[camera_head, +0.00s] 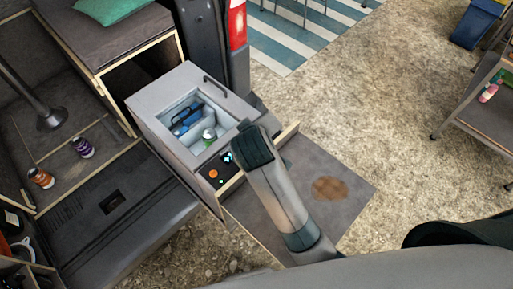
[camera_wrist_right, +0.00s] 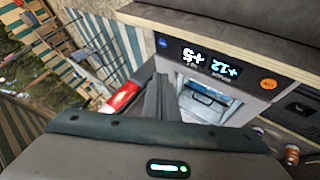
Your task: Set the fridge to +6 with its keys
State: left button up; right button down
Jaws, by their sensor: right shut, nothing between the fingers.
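The fridge (camera_head: 148,101) is a grey box with its inside showing, holding a blue item and a can. Its dark control panel (camera_head: 220,170) is on the front; it also shows in the right wrist view (camera_wrist_right: 210,64). There the picture is turned over, and the lit display seems to read +12 and +5. A blue key (camera_wrist_right: 162,42) and an orange key (camera_wrist_right: 268,84) sit at its two ends. My right gripper (camera_wrist_right: 158,88) is shut and empty, in front of the panel and apart from it. In the head view its dark hand (camera_head: 254,146) hides part of the fridge's right side. My left gripper is not in view.
Two cans, orange (camera_head: 41,178) and purple (camera_head: 83,147), stand on the van floor at left. Open gravel (camera_head: 340,110) lies to the right, with a shelf cart (camera_head: 490,110) beyond.

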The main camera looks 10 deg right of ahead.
jog(key=shift+f, duration=0.15)
jog(key=shift+f+b, duration=0.6)
jog(key=shift+f, duration=3.65)
